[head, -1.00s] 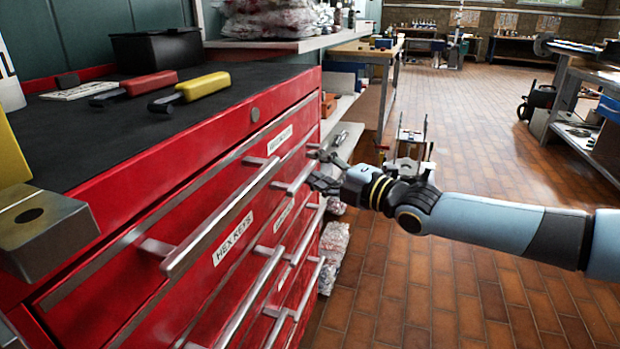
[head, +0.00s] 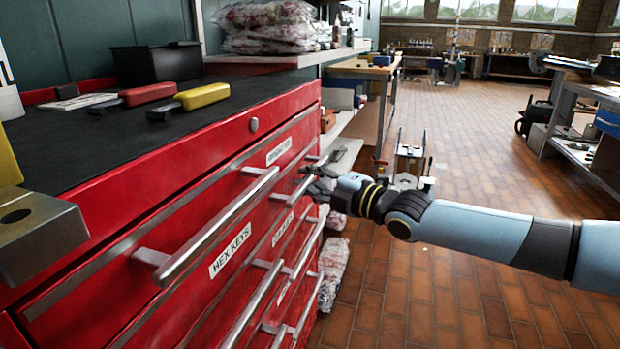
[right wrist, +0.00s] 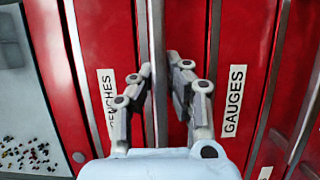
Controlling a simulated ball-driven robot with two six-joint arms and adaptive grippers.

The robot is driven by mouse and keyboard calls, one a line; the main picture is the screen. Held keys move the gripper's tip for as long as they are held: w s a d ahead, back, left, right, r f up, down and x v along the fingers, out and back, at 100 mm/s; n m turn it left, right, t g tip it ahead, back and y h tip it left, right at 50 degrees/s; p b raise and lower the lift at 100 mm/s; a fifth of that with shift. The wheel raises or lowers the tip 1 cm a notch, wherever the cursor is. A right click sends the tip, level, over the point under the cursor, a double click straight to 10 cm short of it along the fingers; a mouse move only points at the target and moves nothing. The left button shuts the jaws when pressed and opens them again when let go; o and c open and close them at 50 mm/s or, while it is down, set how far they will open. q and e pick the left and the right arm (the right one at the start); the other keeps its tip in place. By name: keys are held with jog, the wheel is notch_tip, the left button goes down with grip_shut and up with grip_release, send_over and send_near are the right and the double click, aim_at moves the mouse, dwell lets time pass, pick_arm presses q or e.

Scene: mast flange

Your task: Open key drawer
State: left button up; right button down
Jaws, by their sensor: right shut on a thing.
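The red drawer cabinet (head: 120,215) fills the left of the head view. The drawer label "HEX KEYS" (head: 230,251) sits below a long silver bar handle (head: 215,228). My right gripper (head: 318,180) is at a farther handle, right of that label. In the right wrist view my right gripper (right wrist: 160,88) is shut on a silver bar handle (right wrist: 156,35). This bar runs between the labels "WRENCHES" (right wrist: 111,100), partly covered by a finger, and "GAUGES" (right wrist: 233,101). The drawers look closed. My left gripper is not in view.
Red-handled (head: 145,94) and yellow-handled (head: 202,92) tools and a black box (head: 158,64) lie on the cabinet top. A metal block with a hole (head: 45,240) stands at the left edge. Open tiled floor (head: 470,200) spreads to the right.

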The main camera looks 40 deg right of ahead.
jog(key=shift+s+d+r+p, duration=0.15)
jog(key=shift+s+d+p, duration=0.1)
jog(key=shift+s+p, duration=0.25)
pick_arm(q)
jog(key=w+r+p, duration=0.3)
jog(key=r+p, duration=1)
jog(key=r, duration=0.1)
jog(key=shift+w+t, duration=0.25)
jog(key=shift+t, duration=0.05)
pick_arm(e)
jog(key=s+d, duration=0.5)
jog(key=s, duration=0.4)
jog(key=s+d, duration=0.5)
jog(key=s, duration=0.5)
jog(key=s+d, duration=0.5)
jog(key=s, duration=0.4)
jog(key=shift+s, duration=0.3)
jog(key=c, duration=1.3)
grip_release()
jog(key=shift+a, duration=0.1)
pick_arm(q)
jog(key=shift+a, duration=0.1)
